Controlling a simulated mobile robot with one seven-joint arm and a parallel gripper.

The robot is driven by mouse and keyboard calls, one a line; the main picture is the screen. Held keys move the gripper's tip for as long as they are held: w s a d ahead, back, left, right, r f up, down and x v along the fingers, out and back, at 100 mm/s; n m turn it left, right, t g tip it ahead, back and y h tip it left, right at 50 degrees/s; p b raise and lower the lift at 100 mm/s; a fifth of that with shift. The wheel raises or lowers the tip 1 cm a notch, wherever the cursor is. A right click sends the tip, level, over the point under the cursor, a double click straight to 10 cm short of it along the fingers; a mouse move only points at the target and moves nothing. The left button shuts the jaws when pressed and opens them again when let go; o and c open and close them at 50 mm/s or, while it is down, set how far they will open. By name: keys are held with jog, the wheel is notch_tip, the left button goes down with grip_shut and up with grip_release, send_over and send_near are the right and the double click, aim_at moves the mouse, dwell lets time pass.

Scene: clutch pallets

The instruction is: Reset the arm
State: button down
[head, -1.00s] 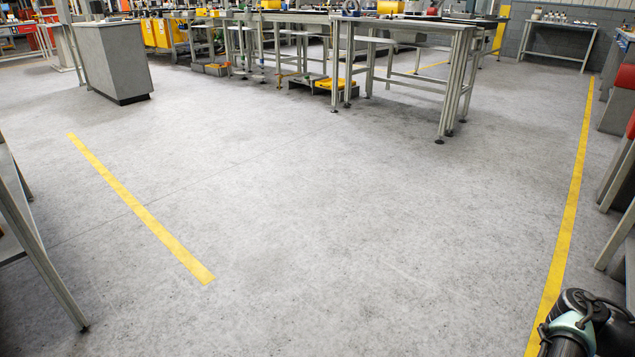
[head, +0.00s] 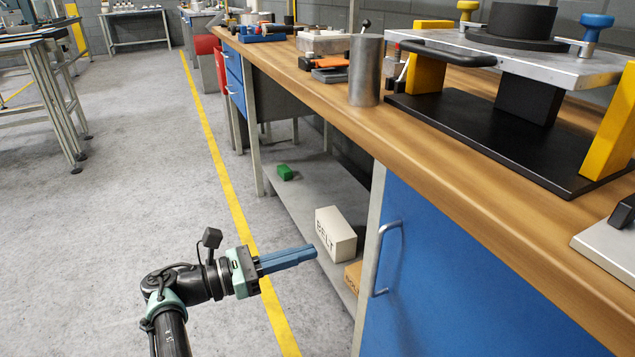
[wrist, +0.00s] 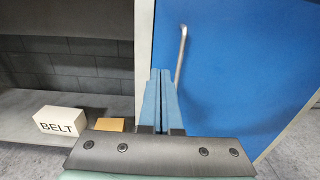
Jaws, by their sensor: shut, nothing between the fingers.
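My gripper (head: 315,251) is shut and empty, its blue fingers together. In the head view it points right toward the workbench (head: 455,175), in front of the lower shelf. It hangs lower than the wooden top. In the wrist view the closed fingers (wrist: 160,72) point at the blue cabinet door (wrist: 235,70) and its grey frame post. I cannot tell how far the fingertips are from the bench.
A white BELT box (head: 336,236), a small brown box (head: 353,275) and a green item (head: 285,172) sit on the lower shelf (head: 325,190). A door handle (head: 382,258) sticks out. A metal cylinder (head: 365,70) stands on the top. Floor on the left is open.

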jog(key=w+a+r+m+t+y, duration=0.3)
jog(key=w+a+m+y, duration=0.25)
jog(key=m+y, duration=0.2)
notch_tip(320, 180, up, 15)
jog(key=m+t+y+p, duration=0.1)
jog(key=m+t+y, duration=0.5)
jog(key=s+d+r+m+t+y+p, duration=0.1)
jog(key=s+d+r+m+t, duration=0.25)
jog(key=s+r, duration=0.6)
jog(key=s+d+r+m+t+y+p, duration=0.1)
jog(key=s+d+r+m+t, duration=0.25)
jog(key=s+r, duration=0.6)
jog(key=s+d+r+m+t+y+p, duration=0.15)
jog(key=s+r+t, duration=0.25)
jog(key=s+r, duration=0.5)
notch_tip(320, 180, up, 38)
jog(key=w+p, duration=0.2)
jog(key=p, duration=3.3)
jog(key=shift+d+m, duration=0.2)
jog(key=shift+m, duration=0.1)
